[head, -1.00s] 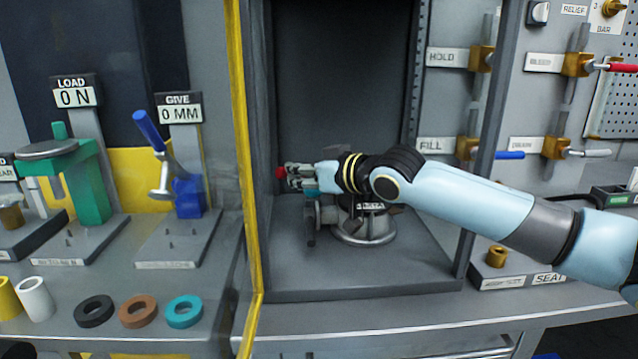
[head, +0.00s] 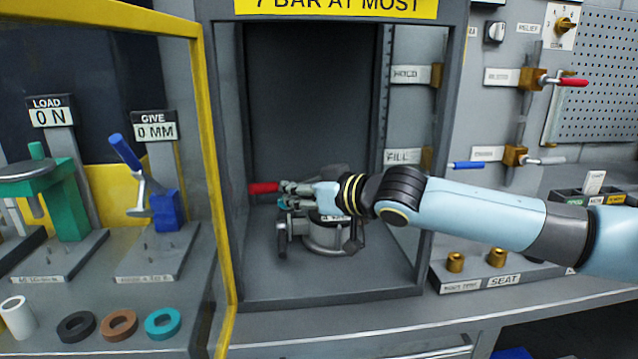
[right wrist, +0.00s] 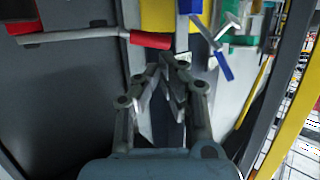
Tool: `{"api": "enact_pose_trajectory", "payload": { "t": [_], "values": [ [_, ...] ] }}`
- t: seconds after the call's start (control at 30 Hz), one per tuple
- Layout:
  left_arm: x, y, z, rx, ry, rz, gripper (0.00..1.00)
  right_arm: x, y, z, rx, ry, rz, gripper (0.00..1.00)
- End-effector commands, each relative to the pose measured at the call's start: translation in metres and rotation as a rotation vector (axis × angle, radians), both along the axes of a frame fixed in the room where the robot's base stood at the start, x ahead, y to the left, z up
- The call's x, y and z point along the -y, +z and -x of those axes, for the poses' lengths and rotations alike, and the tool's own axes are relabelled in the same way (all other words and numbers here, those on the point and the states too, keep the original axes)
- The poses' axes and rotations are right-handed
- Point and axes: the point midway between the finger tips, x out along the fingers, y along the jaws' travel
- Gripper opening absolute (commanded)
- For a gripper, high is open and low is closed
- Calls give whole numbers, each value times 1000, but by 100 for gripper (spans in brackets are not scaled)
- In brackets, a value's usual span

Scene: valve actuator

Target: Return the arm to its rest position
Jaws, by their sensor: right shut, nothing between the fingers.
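My right gripper (head: 286,192) is inside the grey test booth (head: 330,292), and its arm comes in from the right. Its fingers are shut and empty. In the right wrist view the fingertips (right wrist: 176,64) meet, with the red handle (right wrist: 151,40) of a grey lever beyond and to their left. That red handle (head: 263,188) also shows in the head view, just left of the fingers. The round grey valve body (head: 328,237) stands below and behind the gripper, partly hidden by it. My left gripper is not in view.
The yellow-edged door (head: 211,130) stands open at the booth's left. Black (head: 76,326), brown (head: 119,324) and teal (head: 162,323) rings lie on the bench. Brass seats (head: 497,257) stand right of the booth, below my arm. Valve levers (head: 540,78) line the right wall.

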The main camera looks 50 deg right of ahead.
Motion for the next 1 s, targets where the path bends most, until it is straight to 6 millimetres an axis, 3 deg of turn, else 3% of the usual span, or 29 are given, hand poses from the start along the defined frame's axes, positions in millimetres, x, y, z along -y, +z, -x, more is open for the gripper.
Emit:
{"api": "enact_pose_trajectory", "payload": {
  "t": [0.2,0.27,0.63,0.87,1.0],
  "values": [
    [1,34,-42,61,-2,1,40,-2,14,34,-4,5,4,0],
    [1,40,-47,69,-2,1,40,-1,15,39,-3,1,2,0],
    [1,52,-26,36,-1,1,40,-2,16,55,0,3,-1,0],
    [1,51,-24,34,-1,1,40,-3,14,57,-3,-6,1,0],
    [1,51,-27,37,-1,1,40,-10,2,72,-62,-104,26,0]
  ]
}}
